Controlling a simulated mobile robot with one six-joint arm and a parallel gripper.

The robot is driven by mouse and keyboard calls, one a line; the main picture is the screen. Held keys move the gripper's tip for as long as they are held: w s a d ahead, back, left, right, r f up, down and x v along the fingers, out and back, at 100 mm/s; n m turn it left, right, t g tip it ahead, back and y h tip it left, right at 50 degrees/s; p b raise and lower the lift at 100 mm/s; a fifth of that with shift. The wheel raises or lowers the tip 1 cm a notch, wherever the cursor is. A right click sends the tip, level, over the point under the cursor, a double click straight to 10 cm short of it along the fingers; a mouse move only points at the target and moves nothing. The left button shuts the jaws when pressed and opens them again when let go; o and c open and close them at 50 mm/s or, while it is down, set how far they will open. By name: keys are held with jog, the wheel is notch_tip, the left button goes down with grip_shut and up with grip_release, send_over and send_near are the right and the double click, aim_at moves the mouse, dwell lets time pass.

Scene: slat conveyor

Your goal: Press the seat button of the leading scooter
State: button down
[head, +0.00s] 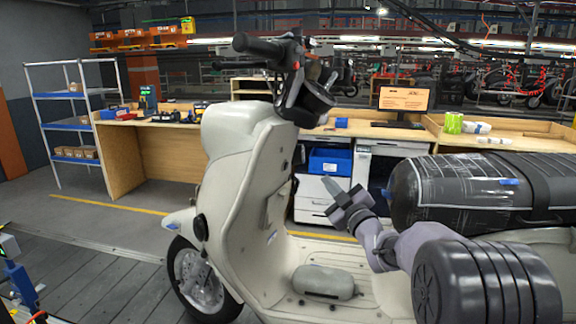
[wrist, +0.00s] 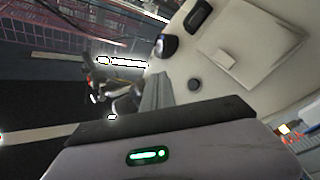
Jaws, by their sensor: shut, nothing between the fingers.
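The cream scooter (head: 236,150) stands in front of me, its handlebar at the top and front wheel (head: 203,278) at lower left. Its inner front panel also shows in the wrist view (wrist: 215,75), with a black round part (wrist: 166,46), a black oval part (wrist: 197,15) and a square lid (wrist: 250,50). I cannot tell which part is the seat button. The black seat (head: 460,190) is wrapped in clear plastic. My gripper (head: 331,187) is shut and empty, above the footboard between front panel and seat. Its fingers also show in the wrist view (wrist: 157,92), apparently clear of the panel.
Behind stand a wooden workbench (head: 140,165), a blue bin (head: 330,161), white drawers (head: 318,203) and a shelf rack (head: 65,125). The handlebar (head: 270,48) is up and left of my gripper. Slatted conveyor floor (head: 110,285) shows at left.

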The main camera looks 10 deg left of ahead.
aim_at(285, 166)
jog(key=w+a+r+p, duration=0.1)
jog(key=a+p, duration=0.2)
jog(key=a, duration=0.5)
jog(key=shift+w+a+r, duration=0.2)
jog(key=shift+w+r, duration=0.2)
dwell(1.8)
jog(key=shift+a+r+b, duration=0.1)
jog(key=shift+a+b, duration=0.3)
jog(key=shift+b, duration=0.05)
jog(key=shift+w+a+r, duration=0.1)
jog(key=shift+w+a, duration=0.05)
jog(key=shift+a, duration=0.35)
dwell(0.6)
jog(key=shift+d+b, duration=0.15)
jog(key=shift+b, duration=0.25)
jog(key=shift+s+d+f+b, duration=0.2)
jog(key=shift+d+b, duration=0.4)
jog(key=shift+d, duration=0.1)
